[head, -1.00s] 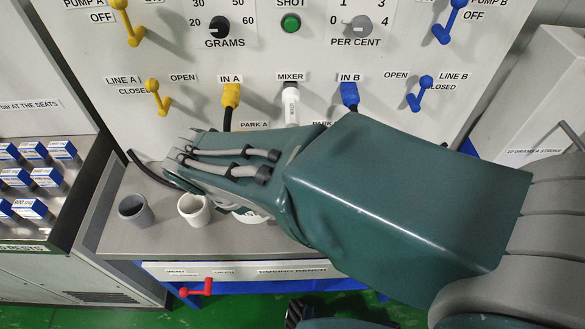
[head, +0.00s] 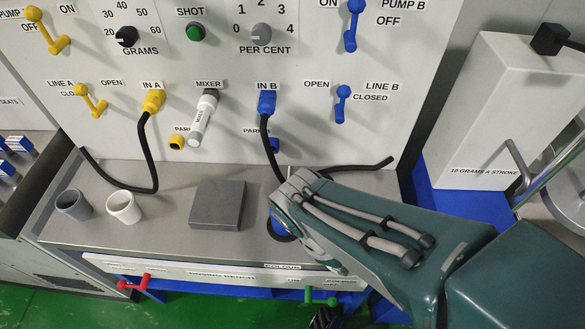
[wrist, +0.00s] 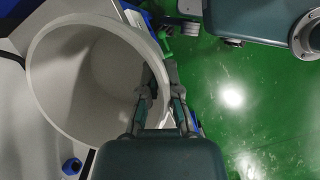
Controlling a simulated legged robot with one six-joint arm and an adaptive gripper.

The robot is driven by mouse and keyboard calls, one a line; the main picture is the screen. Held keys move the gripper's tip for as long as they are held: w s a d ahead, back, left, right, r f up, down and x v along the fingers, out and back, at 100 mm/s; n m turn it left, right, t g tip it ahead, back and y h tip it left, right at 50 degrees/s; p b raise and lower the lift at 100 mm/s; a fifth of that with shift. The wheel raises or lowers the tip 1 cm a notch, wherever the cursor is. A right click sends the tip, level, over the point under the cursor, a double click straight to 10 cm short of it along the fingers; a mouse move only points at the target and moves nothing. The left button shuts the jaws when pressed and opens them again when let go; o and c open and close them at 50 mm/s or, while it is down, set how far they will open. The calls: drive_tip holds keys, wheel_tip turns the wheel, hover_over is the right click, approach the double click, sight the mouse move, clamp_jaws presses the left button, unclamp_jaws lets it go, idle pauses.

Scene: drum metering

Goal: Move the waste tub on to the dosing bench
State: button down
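A wide, round, off-white tub (wrist: 85,85) fills the left half of the wrist view, its open mouth facing the camera; its inside looks empty. I take it for the waste tub. My gripper (wrist: 161,85) has one finger inside the rim and one outside, and looks shut on the tub's wall. In the head view the fingers and tub are hidden behind my arm, over the right part of the dosing bench (head: 165,235) or its front edge. Whether the tub touches the bench cannot be told.
On the bench stand a grey cup (head: 74,205), a white cup (head: 124,207) and a grey block (head: 217,204). Black hoses from yellow plug IN A (head: 152,101) and blue plug IN B (head: 267,102) hang to the bench. Red (head: 133,283) and green (head: 318,297) valve handles project from its front.

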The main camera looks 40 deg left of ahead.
drive_tip(key=shift+a+f, duration=0.15)
drive_tip(key=shift+a, duration=0.4)
drive_tip(key=w, duration=0.1)
drive_tip(key=w+f, duration=0.1)
drive_tip(key=w+a+f, duration=0.1)
drive_tip(key=w, duration=0.2)
drive_tip(key=w+d+f, duration=0.1)
drive_tip(key=w, duration=0.1)
drive_tip(key=w+f, duration=0.1)
drive_tip(key=w, duration=0.1)
drive_tip(key=shift+w+d, duration=0.1)
drive_tip(key=shift+d, duration=0.2)
drive_tip(key=w+f, duration=0.1)
drive_tip(key=w+a+f, duration=0.1)
drive_tip(key=w+f, duration=0.2)
drive_tip(key=f, duration=0.1)
drive_tip(key=shift+w+a+f, duration=0.15)
drive_tip(key=shift+a+f, duration=0.05)
drive_tip(key=shift+a, duration=0.1)
drive_tip(key=shift+w+f, duration=0.15)
drive_tip(key=shift+f, duration=0.1)
drive_tip(key=x, duration=0.3)
drive_tip(key=shift+f, duration=0.1)
drive_tip(key=shift+a, duration=0.2)
drive_tip(key=shift+a+f, duration=0.1)
drive_tip(key=shift+a, duration=0.05)
